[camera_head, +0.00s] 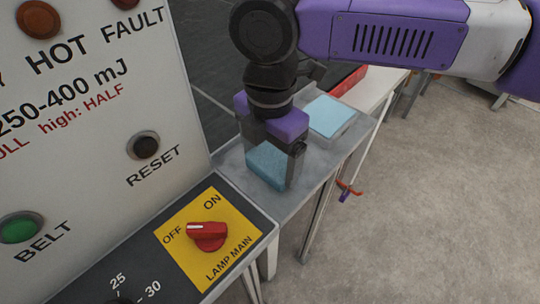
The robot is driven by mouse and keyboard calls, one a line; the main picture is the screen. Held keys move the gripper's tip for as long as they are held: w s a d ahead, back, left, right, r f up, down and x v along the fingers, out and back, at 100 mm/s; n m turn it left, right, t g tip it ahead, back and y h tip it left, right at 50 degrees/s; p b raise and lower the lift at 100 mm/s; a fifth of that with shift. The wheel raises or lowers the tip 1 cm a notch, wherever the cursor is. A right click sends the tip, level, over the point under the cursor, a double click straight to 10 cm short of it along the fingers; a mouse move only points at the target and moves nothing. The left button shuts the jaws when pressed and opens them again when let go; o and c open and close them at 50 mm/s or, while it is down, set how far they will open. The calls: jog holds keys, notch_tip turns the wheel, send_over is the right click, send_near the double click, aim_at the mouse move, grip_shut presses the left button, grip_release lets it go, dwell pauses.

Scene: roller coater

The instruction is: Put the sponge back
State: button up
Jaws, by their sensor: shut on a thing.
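My gripper (285,160) is shut on a blue sponge (266,166), low over a narrow grey metal shelf (312,170). The sponge shows below and in front of the dark gripper body. I cannot tell whether its lower edge touches the shelf. Part of the sponge is hidden by the fingers. A flat light-blue pad (328,114) lies in a pale square holder or tray just behind and to the right of my gripper.
A control panel (110,110) with buttons stands at left. A red lamp knob (208,236) sits on its yellow plate in front. A red object (347,80) lies behind the pad. A red-and-blue item (348,190) hangs beside the shelf. Open floor lies at right.

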aim_at(270, 162)
jog(key=shift+f, duration=0.15)
jog(key=o, duration=1.2)
jog(key=shift+c, duration=0.2)
jog(key=shift+r, duration=0.2)
notch_tip(270, 162, up, 12)
jog(key=shift+b, duration=0.4)
